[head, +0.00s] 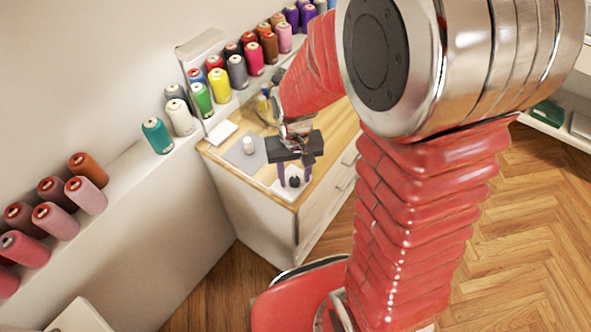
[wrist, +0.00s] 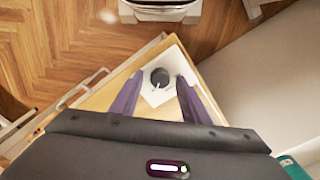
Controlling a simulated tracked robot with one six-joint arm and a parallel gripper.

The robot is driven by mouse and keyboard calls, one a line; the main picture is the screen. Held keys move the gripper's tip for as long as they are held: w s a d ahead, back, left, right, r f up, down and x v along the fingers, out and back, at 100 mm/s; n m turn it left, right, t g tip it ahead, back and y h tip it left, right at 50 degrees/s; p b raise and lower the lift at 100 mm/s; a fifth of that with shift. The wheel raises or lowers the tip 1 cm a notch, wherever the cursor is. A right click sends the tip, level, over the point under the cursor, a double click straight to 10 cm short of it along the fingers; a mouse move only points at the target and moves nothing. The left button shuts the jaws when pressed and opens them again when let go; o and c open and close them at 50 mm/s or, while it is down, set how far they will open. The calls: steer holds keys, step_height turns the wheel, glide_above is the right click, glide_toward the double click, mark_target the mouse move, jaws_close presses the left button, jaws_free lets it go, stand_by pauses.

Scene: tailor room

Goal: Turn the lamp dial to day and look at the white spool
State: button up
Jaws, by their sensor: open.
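The lamp dial is a dark round knob (wrist: 160,75) on a white plate (wrist: 174,57) at the corner of the wooden cabinet top. A pale pointer shows on its near side in the wrist view; I cannot read any label. My gripper (wrist: 157,78) is open, its two purple fingers on either side of the knob; I cannot tell if they touch it. In the head view my gripper (head: 295,184) is over the same dark knob. A larger white spool (head: 180,119) stands on the wall ledge.
Several coloured thread cones, such as a teal one (head: 157,136) and a yellow one (head: 219,86), line the ledge behind the cabinet (head: 270,208). A white pad (head: 220,133) lies near the cabinet's left edge. Wooden floor (head: 530,225) is open at right.

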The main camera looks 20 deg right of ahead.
mark_target(295, 181)
steer(key=shift+r, duration=0.1)
step_height(295, 181, up, 14)
steer(key=shift+f, duration=0.25)
steer(key=shift+w, duration=0.1)
stand_by(0.7)
steer(key=s+r+n+t, duration=0.1)
steer(key=s+r+t, duration=0.4)
steer(key=s+r, duration=0.3)
steer(key=s, duration=0.3)
steer(key=shift+r+n+t, duration=0.3)
steer(key=shift+d, duration=0.1)
stand_by(4.7)
